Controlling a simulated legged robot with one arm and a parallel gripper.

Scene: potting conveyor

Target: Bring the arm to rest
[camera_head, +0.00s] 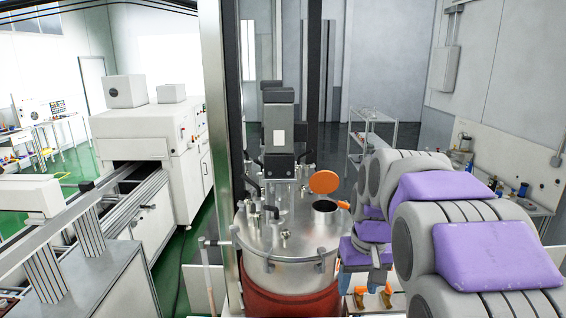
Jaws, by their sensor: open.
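My arm, grey with purple pads, comes in from the right edge and is folded over beside the steel vessel (290,268). Its near links fill the right foreground and hide what lies behind them. My gripper (374,296) hangs low at the end of the arm, just right of the vessel, near the bottom edge of the view. Two orange finger parts show with a gap between them, and I see nothing held. The wrist above is partly covered by the purple-padded links.
The vessel has a round opening (325,207), a raised orange lid (324,181), and several fittings. A metal post (222,150) stands left of it. A conveyor (100,215) and white machine (155,140) are at left. A shelf cart (372,135) stands behind; a bench lies far right.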

